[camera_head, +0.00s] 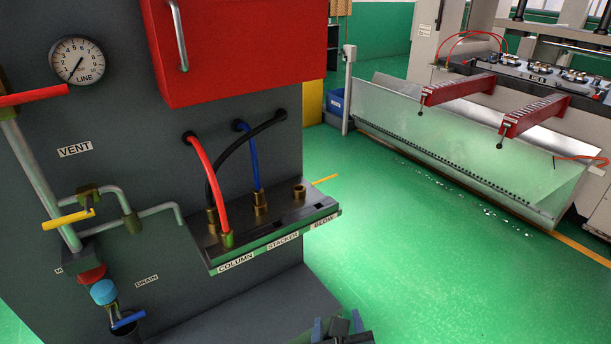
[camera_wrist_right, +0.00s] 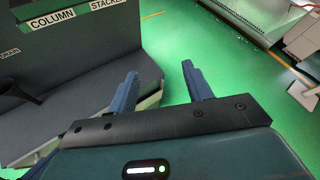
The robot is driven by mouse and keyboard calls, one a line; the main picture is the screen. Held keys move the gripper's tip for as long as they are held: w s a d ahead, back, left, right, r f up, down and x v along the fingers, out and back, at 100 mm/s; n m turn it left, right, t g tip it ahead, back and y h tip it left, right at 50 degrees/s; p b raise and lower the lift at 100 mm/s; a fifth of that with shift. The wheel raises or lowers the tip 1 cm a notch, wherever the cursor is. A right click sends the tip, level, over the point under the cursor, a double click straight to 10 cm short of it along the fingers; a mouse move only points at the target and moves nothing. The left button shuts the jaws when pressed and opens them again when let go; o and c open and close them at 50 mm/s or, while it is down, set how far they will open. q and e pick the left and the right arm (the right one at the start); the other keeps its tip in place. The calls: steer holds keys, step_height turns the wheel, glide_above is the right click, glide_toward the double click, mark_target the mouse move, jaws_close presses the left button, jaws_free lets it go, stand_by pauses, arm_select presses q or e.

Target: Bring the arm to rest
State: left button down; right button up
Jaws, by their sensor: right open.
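My right gripper (camera_head: 338,328) shows at the bottom edge of the head view, below and in front of the manifold shelf (camera_head: 272,238). In the right wrist view its two blue fingers (camera_wrist_right: 162,84) stand apart with nothing between them. The gripper is open and empty, with green floor and part of the dark cabinet base beyond it. Most of the right arm is outside the head view. My left gripper is not in view.
The dark panel (camera_head: 110,180) carries a gauge (camera_head: 76,60), valves and pipes. A red hose (camera_head: 212,185), a black hose (camera_head: 222,160) and a blue hose (camera_head: 253,165) run to the shelf. Open green floor (camera_head: 400,250) lies right, before a machine (camera_head: 470,150).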

steer(key=w+d+f+h, duration=0.1)
steer(key=d+f+h, duration=0.1)
steer(key=d, duration=0.5)
steer(key=s+f+m+g+y, duration=0.45)
steer(key=f+m, duration=0.65)
steer(key=m, duration=0.4)
steer(key=s+d+f+m, duration=0.2)
steer(key=s+d+m, duration=0.1)
steer(key=d+m, duration=0.45)
steer(key=s+d+f+m, duration=0.3)
steer(key=s+d+m, duration=0.1)
steer(key=d+m, duration=0.4)
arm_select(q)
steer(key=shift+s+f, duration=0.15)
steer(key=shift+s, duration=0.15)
arm_select(e)
steer(key=w+a+r+m+t+y, duration=0.1)
steer(key=a+m, duration=0.4)
steer(key=a, duration=0.7)
steer(key=shift+w+a, duration=0.15)
steer(key=shift+m, duration=0.25)
